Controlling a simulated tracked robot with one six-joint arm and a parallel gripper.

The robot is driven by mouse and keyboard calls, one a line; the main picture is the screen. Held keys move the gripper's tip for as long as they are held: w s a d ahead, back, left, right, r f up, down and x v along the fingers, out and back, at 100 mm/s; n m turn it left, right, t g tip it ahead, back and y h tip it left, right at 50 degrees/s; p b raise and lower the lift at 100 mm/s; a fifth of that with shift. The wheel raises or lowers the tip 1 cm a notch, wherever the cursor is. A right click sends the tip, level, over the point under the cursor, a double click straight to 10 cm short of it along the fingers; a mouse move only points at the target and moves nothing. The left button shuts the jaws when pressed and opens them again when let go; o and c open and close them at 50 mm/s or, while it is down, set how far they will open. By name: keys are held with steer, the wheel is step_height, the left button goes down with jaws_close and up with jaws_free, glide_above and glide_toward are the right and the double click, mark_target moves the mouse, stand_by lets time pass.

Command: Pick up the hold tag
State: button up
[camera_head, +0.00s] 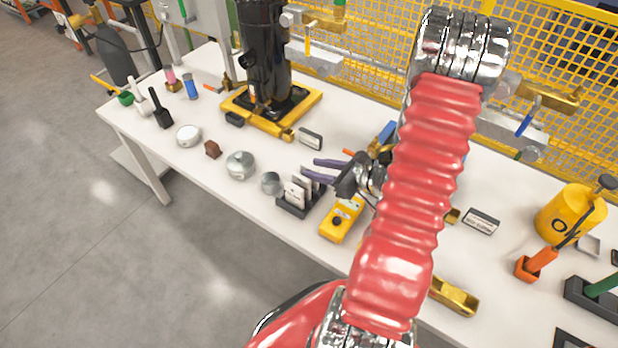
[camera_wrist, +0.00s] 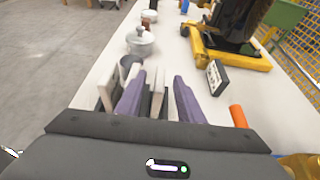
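White upright tags (camera_head: 298,190) stand in a small dark rack (camera_head: 290,209) near the table's front edge. They also show in the wrist view, with one tag (camera_wrist: 157,92) in the gap between my fingers and another (camera_wrist: 107,88) left of the left finger. Which of them is the hold tag I cannot tell; no lettering is readable. My gripper (camera_head: 316,169) has purple fingers and is open, with its fingertips beside the rack. In the wrist view the fingers (camera_wrist: 159,78) are apart, and neither is clearly touching the tag between them. The tags' lower parts are partly hidden.
A yellow meter (camera_head: 342,219) lies right of the rack, and a grey cup (camera_head: 270,184) and lidded pot (camera_head: 240,165) stand left. A black cylinder (camera_head: 265,50) on a yellow base is behind. A small sign (camera_wrist: 217,77) stands right of my fingers.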

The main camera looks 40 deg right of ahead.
jaws_close()
stand_by(0.3)
stand_by(0.3)
